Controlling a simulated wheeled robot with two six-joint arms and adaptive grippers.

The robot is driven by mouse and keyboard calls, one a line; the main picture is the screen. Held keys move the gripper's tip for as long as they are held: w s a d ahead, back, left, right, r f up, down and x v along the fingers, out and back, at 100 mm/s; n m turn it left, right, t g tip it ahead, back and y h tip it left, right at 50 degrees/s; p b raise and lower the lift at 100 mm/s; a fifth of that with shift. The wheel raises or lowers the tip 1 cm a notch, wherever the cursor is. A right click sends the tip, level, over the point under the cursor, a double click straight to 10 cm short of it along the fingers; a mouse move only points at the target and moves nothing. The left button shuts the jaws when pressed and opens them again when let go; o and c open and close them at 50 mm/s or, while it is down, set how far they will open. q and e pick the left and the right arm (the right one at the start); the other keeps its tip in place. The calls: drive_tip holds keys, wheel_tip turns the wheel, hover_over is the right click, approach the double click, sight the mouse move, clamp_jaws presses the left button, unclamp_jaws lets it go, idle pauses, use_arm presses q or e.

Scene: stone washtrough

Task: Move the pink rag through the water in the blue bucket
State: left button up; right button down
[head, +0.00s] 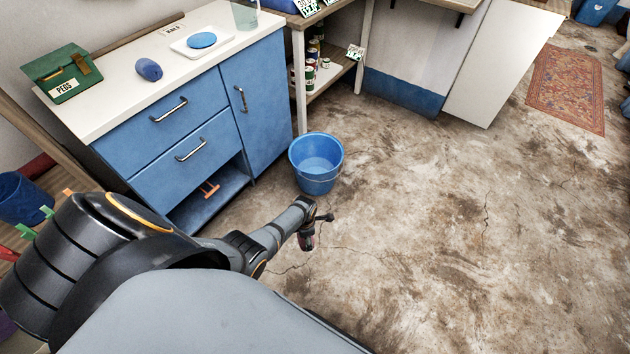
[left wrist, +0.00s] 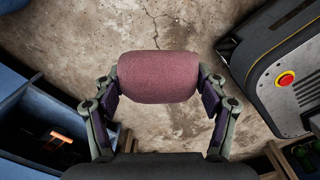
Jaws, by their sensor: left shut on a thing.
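The blue bucket (head: 316,184) stands on the floor in front of the blue cabinet in the head view. Pale blue water (head: 317,166) shows inside it. My left gripper (head: 309,239) is on the near side of the bucket, apart from it. In the left wrist view my left gripper (left wrist: 160,88) is shut on the rolled pink rag (left wrist: 158,76), with a finger at each end. The rag hangs over bare floor there. In the head view the rag is mostly hidden by the gripper. My right gripper is not in view.
The blue cabinet (head: 190,135) with a white top stands left of the bucket, its lower shelf open. A shelf with cans (head: 313,62) stands behind the bucket. The stained floor (head: 430,230) to the right is clear up to a red rug (head: 566,88).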

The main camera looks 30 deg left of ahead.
use_arm(q)
drive_tip(key=shift+a, duration=0.1)
drive_tip(key=shift+d, duration=0.25)
drive_tip(key=d, duration=0.1)
drive_tip(key=s+d+p, duration=0.1)
drive_tip(key=d, duration=0.3)
drive_tip(key=shift+s+d+p, duration=0.15)
drive_tip(key=shift+s+p, duration=0.2)
drive_tip(key=a, duration=0.2)
drive_tip(key=w+a, duration=0.1)
drive_tip(key=a, duration=0.1)
drive_tip(key=a+b, duration=0.1)
drive_tip(key=shift+w+a, duration=0.4)
